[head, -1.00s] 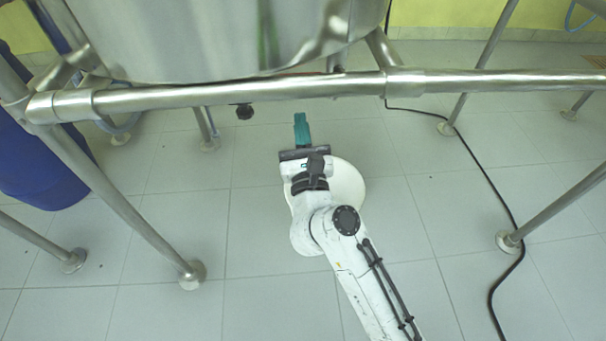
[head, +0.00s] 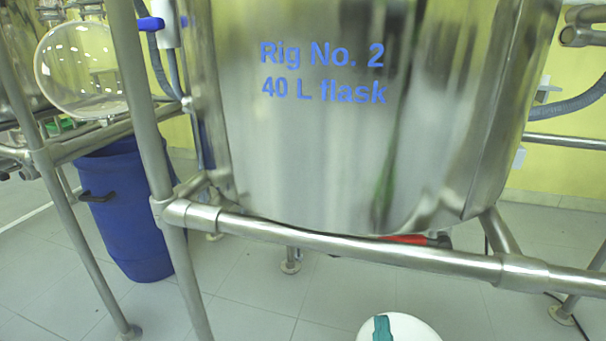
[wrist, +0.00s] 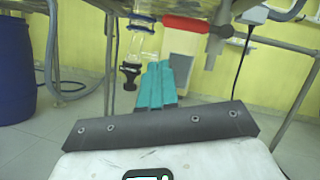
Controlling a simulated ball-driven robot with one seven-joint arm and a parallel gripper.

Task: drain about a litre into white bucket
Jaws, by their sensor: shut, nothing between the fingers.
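In the wrist view my gripper (wrist: 158,75) is shut and empty, pointing towards the underside of the vessel. Ahead of it are a glass outlet (wrist: 141,40) with a blue clamp and a black knob (wrist: 131,76) below. A red handle (wrist: 187,24) is above and right of the fingertips; it also shows under the vessel in the head view (head: 405,239). The bucket is not seen in the wrist view.
The steel vessel (head: 310,150) reads "Rig No. 2 40 L flask". A steel frame rail (head: 350,250) crosses in front of it, with legs at the sides. A blue barrel (head: 125,215) stands at left. A black cable (wrist: 241,65) hangs at right in the wrist view.

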